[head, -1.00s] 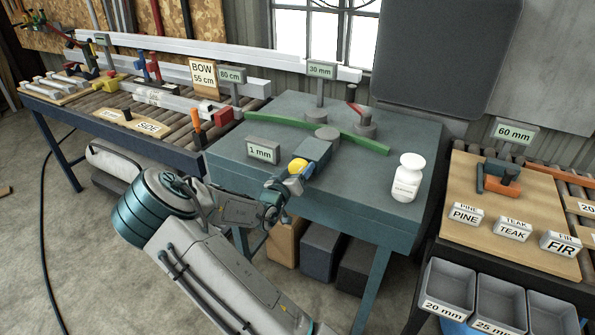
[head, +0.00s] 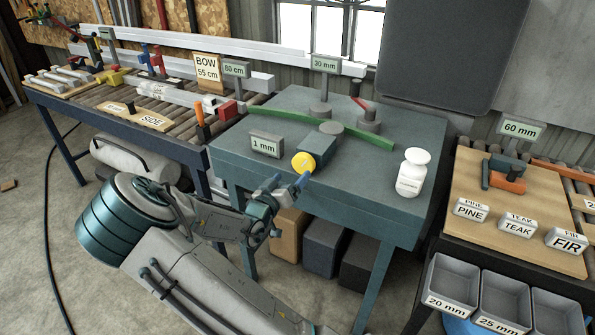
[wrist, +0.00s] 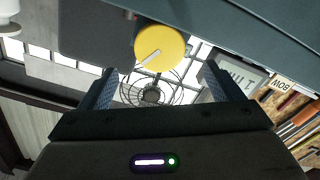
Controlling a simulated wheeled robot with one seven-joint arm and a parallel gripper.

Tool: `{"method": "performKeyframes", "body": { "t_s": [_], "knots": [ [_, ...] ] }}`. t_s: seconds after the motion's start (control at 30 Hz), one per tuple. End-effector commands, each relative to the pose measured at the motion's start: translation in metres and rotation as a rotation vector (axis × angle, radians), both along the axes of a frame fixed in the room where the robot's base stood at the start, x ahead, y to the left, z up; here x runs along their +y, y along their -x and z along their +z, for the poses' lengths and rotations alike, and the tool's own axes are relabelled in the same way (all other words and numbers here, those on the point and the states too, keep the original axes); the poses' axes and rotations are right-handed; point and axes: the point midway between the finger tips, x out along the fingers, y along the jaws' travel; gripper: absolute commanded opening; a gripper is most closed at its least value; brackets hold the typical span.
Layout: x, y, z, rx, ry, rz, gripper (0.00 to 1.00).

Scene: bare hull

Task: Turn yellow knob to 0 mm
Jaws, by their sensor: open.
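The yellow knob (head: 303,162) sits on the front end of a blue-grey block (head: 318,146) at the front edge of the teal table (head: 350,190). In the wrist view the knob (wrist: 160,47) faces me, with a white pointer line slanting to its lower left. A sign (head: 266,144) beside it reads 1 mm. My gripper (head: 287,182) is open and empty, just in front of and below the knob. In the wrist view its two fingers (wrist: 160,75) stand wide apart, one on each side below the knob, and appear not to touch it.
A green curved strip (head: 365,139) lies across the table between grey round posts. A white bottle (head: 412,172) stands at the table's right. A roller bench is on the left, and a wooden board with labelled blocks (head: 517,226) is on the right.

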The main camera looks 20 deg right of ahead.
Motion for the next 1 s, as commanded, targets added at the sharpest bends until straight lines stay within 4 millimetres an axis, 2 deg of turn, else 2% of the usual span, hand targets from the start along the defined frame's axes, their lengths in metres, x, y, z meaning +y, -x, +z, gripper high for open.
{"method": "performKeyframes", "body": {
  "t_s": [0.1,0.33,0.8,0.93,1.0],
  "knots": [
    [0.021,0.015,-0.001,0.0,-0.002,0.004,0.86],
    [0.045,0.035,0.0,0.001,-0.001,0.002,0.86],
    [0.049,0.039,-0.001,0.004,-0.009,0.001,0.86],
    [0.048,0.037,-0.01,0.037,-0.095,0.016,0.86],
    [0.049,0.035,-0.021,0.076,-0.191,0.037,0.86]
  ]
}}
